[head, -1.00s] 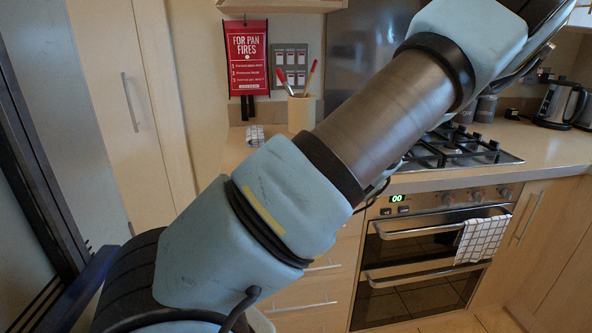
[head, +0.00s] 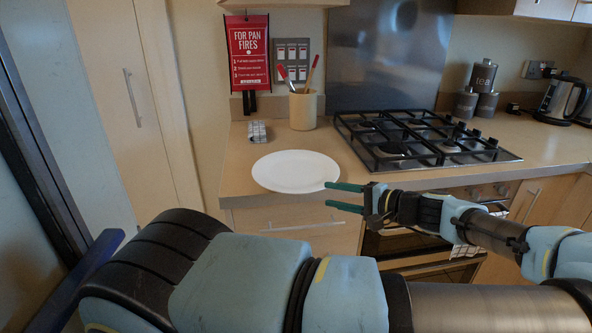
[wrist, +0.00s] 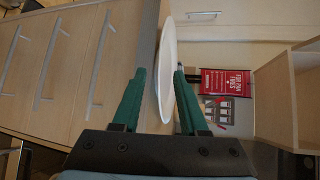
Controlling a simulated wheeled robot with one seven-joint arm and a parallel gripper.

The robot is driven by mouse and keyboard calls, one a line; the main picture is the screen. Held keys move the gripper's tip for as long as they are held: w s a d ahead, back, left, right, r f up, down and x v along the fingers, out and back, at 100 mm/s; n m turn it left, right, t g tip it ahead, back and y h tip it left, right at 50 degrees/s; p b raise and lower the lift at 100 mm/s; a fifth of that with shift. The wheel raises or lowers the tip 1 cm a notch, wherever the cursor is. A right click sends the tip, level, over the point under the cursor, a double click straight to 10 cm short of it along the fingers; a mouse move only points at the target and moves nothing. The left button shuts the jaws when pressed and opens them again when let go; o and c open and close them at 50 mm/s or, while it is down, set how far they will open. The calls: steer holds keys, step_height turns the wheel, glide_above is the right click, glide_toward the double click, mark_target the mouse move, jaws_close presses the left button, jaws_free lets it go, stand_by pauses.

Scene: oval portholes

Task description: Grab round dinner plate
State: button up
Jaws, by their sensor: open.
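A white round dinner plate (head: 292,172) lies flat on the wooden counter, close to its front edge. My gripper (head: 330,196) is at the plate's right front side, with its green fingers open, one above the other, pointing left. The upper fingertip overlaps the plate's rim in the head view; the lower one is in front of the counter edge. In the wrist view the plate (wrist: 167,75) appears edge-on between the open fingers of my gripper (wrist: 160,72). I cannot tell whether either finger touches it.
A gas hob (head: 420,140) sits right of the plate, above an oven. Drawers with bar handles (head: 298,228) are below the counter. Canisters and a kettle (head: 562,100) are at the right.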

mark_target(314, 191)
steer(key=p+x, duration=0.3)
steer(key=x, duration=0.2)
steer(key=shift+w+a, duration=0.15)
steer(key=shift+w, duration=0.15)
steer(key=shift+w+a+f, duration=0.1)
steer(key=shift+f, duration=0.05)
jaws_close()
stand_by(1.1)
